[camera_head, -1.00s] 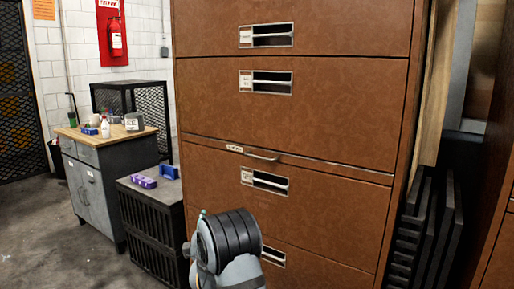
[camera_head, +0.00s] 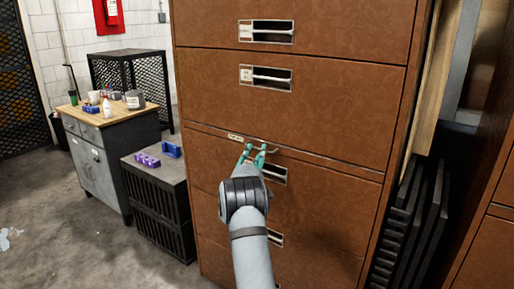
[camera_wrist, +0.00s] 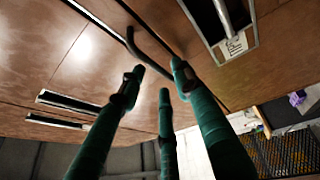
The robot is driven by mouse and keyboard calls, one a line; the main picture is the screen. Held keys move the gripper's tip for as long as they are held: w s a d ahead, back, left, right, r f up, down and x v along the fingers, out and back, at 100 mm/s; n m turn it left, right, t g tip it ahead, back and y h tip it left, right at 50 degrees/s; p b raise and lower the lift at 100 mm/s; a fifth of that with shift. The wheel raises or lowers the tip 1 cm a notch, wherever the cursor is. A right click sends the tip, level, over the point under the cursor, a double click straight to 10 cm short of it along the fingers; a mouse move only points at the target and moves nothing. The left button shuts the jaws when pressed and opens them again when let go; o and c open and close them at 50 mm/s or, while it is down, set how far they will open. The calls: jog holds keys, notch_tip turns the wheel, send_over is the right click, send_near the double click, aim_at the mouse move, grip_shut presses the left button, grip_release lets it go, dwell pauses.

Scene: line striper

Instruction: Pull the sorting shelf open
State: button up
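The sorting shelf (camera_head: 325,163) is a thin brown slab set between the drawers of a tall brown cabinet, and it sits flush with the front. A small metal bar handle (camera_head: 273,150) is on its front edge. In the wrist view the handle (camera_wrist: 147,52) shows as a dark bent bar just beyond the fingertips. My gripper (camera_head: 254,149), with green fingers, is in front of the handle's left part.
Cabinet drawers with label-holder pulls (camera_head: 266,77) lie above and below the shelf. A dark crate (camera_head: 160,205) and a wood-topped workbench (camera_head: 125,118) stand to the left. Dark racks (camera_head: 415,225) are close on the right. Floor is open at the lower left.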

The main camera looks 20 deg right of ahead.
jog(key=shift+x, duration=0.9)
jog(key=shift+c, duration=1.1)
grip_shut()
